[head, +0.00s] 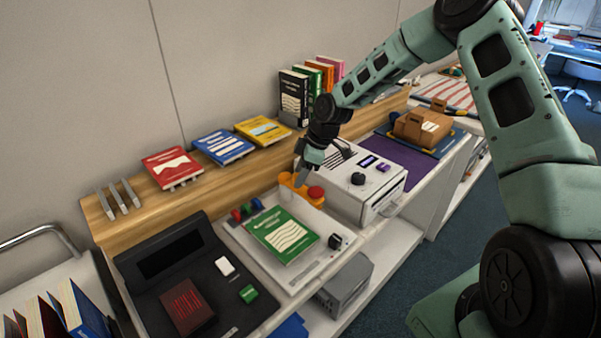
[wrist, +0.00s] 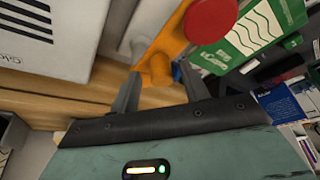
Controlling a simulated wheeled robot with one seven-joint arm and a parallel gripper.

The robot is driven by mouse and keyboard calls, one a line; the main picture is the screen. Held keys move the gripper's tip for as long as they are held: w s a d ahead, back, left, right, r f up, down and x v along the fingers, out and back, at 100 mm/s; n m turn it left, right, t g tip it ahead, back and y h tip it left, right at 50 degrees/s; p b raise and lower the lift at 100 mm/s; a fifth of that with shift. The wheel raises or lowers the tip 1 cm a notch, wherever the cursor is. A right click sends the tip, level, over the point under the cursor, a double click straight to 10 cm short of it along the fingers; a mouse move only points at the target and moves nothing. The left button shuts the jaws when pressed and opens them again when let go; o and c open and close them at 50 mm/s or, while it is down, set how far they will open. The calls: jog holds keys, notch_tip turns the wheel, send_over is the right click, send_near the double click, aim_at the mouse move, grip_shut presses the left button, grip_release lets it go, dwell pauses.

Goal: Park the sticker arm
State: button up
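The sticker arm is an orange bar (head: 299,188) with a red knob (head: 316,192), at the back of a pale station with a green book (head: 283,234) on it. In the wrist view the orange bar (wrist: 172,42) and red knob (wrist: 210,18) are close up, the knob towards the green book. My gripper (head: 300,174) is at the left end of the orange bar in the head view. In the wrist view my gripper (wrist: 160,79) is open, its two fingers apart with the bar's rounded end between or just beyond them. I cannot tell whether they touch it.
A white box machine (head: 354,180) stands close right of the station. A black console (head: 191,280) is to the left. A wooden ledge (head: 150,224) with several books runs behind. Small coloured knobs (head: 246,210) sit left of the orange bar.

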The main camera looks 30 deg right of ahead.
jog(key=b+v, duration=0.2)
jog(key=v, duration=1.5)
jog(key=shift+r, duration=0.25)
jog(key=shift+a, duration=0.1)
